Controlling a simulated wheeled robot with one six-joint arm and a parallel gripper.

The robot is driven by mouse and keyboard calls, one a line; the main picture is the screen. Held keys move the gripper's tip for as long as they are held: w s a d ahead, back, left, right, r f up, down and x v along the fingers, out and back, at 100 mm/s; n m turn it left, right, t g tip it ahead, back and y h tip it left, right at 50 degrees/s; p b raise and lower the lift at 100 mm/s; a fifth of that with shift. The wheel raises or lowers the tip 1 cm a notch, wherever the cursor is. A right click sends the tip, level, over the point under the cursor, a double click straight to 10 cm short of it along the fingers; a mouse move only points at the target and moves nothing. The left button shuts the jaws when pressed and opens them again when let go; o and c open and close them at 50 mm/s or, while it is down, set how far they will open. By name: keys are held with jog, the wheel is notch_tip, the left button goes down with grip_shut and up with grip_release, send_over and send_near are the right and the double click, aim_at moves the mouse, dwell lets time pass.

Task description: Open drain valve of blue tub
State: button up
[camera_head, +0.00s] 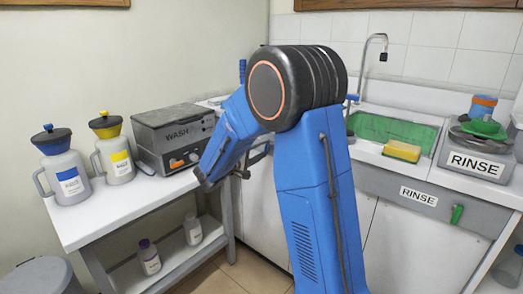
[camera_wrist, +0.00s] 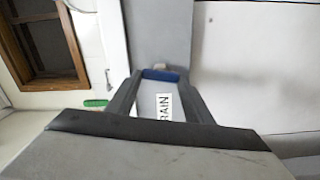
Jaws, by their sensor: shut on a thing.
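In the wrist view, my gripper (camera_wrist: 158,80) has its two grey fingers shut on a small blue handle (camera_wrist: 161,75), which lies across between the fingertips. The handle appears to be the blue drain valve. In the head view, my blue arm covers the middle of the picture and mostly hides the gripper and handle. I cannot make out the blue tub itself.
At right are a green-lined sink (camera_head: 392,130), a yellow sponge (camera_head: 402,151), a RINSE box (camera_head: 478,164) and a green handle (camera_head: 456,215).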

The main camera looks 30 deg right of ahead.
jog(key=shift+f+n, duration=0.1)
jog(key=shift+n, duration=1)
jog(key=o, duration=1.1)
jog(key=shift+c, duration=0.2)
jog(key=v, duration=1.7)
jog(key=shift+a, duration=0.25)
